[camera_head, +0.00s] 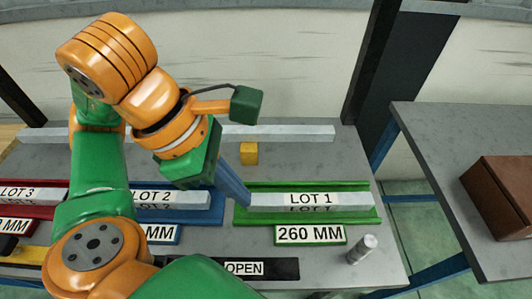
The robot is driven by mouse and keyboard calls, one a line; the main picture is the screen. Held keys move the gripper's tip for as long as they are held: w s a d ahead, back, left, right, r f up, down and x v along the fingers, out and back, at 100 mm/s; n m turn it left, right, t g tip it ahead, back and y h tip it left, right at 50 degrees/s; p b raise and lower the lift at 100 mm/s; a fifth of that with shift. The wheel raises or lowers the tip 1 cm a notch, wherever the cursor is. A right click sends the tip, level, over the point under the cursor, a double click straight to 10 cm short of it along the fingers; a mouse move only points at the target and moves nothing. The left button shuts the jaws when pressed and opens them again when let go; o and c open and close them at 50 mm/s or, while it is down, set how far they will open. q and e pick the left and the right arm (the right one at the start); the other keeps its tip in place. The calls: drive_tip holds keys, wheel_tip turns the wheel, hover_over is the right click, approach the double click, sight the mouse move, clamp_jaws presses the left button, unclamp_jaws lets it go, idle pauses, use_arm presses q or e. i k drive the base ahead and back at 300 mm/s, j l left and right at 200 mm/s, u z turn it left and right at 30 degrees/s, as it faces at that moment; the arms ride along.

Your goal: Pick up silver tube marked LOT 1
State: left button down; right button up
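The silver tube marked LOT 1 (345,200) lies lengthwise in a green holder (300,187) at the right of the bench. A plate reading 260 MM (310,235) is in front of it. My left gripper (240,198) comes in from the upper left, with a blue-grey finger pointing down beside the tube's left end. I cannot tell whether it touches the tube, and the gap between the fingers is not visible. My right gripper is not in view.
The LOT 2 tube (165,198) in a blue holder and the LOT 3 tube (18,193) in a red holder lie left. A yellow block (249,153), long bar (285,132) and small metal cylinder (362,248) are nearby. A brown box (500,195) sits on the right table.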

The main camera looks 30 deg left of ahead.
sight(364, 201)
drive_tip(key=i+l+u, duration=0.1)
drive_tip(key=l+u, duration=0.15)
drive_tip(key=u, duration=0.2)
drive_tip(key=l+u, duration=0.6)
drive_tip(key=u, duration=0.25)
drive_tip(key=l+u, duration=0.3)
drive_tip(key=u, duration=0.15)
